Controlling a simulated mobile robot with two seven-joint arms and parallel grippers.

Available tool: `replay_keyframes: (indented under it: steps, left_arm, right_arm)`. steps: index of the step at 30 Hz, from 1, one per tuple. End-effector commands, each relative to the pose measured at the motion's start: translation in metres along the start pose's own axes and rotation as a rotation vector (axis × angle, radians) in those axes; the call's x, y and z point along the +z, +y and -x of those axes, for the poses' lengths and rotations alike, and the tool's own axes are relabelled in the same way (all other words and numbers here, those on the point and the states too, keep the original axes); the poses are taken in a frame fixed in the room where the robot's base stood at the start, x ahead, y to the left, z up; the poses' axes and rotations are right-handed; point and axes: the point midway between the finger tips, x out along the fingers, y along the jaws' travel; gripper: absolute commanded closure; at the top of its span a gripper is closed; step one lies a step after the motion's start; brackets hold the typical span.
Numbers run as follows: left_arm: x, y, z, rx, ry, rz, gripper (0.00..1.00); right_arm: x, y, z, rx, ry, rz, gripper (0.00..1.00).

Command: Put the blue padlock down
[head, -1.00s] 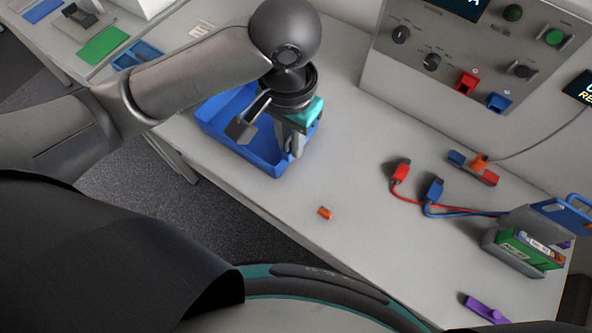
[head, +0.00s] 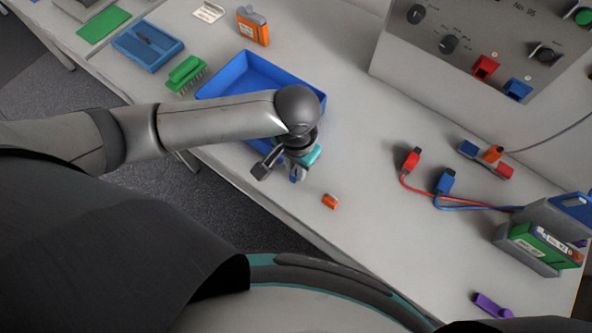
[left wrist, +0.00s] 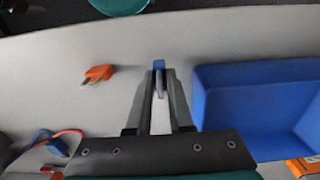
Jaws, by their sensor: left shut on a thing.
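My left gripper (head: 296,174) is over the table's front strip, just in front of the blue tray, pointing down. It also shows in the left wrist view (left wrist: 160,84), shut on the blue padlock. A small part of the blue padlock (left wrist: 158,65) shows at the fingertips; a blue bit of the padlock (head: 293,179) also shows below the gripper in the head view. The fingers hide most of it. I cannot tell whether it touches the table (head: 370,230). My right gripper is not in view.
A small orange piece (head: 330,201) lies right of the gripper; it also shows in the left wrist view (left wrist: 98,74). The blue tray (head: 235,72) is behind my arm. Red (head: 411,159) and blue (head: 446,181) plugs with cables lie further right. Table between them is clear.

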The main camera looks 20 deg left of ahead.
Motion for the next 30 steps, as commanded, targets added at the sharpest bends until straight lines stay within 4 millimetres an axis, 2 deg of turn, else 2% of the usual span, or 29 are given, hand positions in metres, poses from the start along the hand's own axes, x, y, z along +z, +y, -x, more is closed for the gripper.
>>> replay_keyframes:
  steps: [1,4,16,17,24,30]
  left_arm:
    - [0.000,0.000,-0.010,0.000,-0.002,0.001,1.00]
    - [0.000,0.000,-0.019,0.000,-0.001,0.000,1.00]
    - [0.000,0.000,-0.022,0.000,0.000,0.001,1.00]
    - [0.000,0.000,-0.022,0.000,0.001,0.001,0.79]
    - [0.000,0.000,-0.022,0.000,0.000,0.001,0.52]
    - [0.000,0.000,-0.022,0.000,0.000,0.001,0.51]
  right_arm:
    - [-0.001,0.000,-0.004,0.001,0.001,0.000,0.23]
    - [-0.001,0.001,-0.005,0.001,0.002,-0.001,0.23]
    - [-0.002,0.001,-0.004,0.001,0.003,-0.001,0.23]
    - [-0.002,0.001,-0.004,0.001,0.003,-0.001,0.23]
    - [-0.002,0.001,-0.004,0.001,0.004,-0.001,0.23]
    - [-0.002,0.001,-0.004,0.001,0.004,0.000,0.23]
